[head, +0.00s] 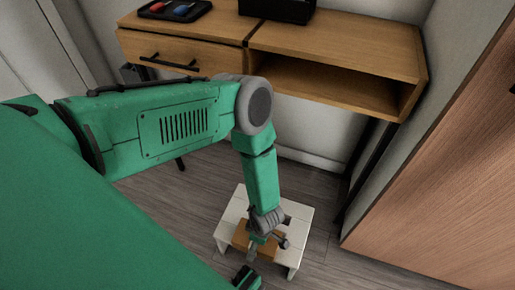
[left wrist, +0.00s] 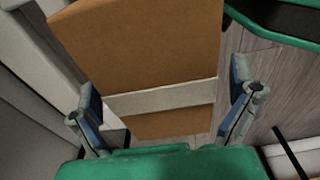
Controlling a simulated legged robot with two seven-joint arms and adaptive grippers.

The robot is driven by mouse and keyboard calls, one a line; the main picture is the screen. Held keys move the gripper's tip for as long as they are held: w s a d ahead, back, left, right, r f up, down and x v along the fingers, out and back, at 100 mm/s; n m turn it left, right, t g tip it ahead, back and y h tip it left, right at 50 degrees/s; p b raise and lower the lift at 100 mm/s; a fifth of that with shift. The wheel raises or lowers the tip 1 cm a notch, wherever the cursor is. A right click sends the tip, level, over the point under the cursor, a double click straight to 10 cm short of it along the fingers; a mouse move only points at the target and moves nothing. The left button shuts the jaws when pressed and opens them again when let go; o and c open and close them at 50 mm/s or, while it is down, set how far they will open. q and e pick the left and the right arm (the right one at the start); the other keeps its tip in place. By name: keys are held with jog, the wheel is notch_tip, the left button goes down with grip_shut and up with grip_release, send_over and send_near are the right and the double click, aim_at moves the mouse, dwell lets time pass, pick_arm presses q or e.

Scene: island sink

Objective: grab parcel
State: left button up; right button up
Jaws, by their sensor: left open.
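The parcel (head: 240,238) is a brown box lying on a small white stool (head: 298,213), partly hidden behind my left gripper in the head view. In the left wrist view the parcel (left wrist: 150,45) is large and close, with a pale band across it. My left gripper (head: 267,245) is over the stool at the parcel. In the left wrist view my left gripper (left wrist: 164,85) is open, with one finger on each side of the parcel and gaps showing beside it. I cannot tell whether either finger touches it.
A wooden console (head: 340,45) with a drawer and an open shelf stands against the back wall. A dark tray (head: 175,10) with small red and blue things and a black box (head: 277,9) are on it. A wooden panel (head: 440,190) rises at the right. Grey floor surrounds the stool.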

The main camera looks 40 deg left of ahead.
pick_arm(q)
jog(key=shift+a+f, duration=0.1)
jog(key=shift+f, duration=0.8)
jog(key=shift+a, duration=0.25)
jog(key=c, duration=1.2)
jog(key=shift+r, duration=0.15)
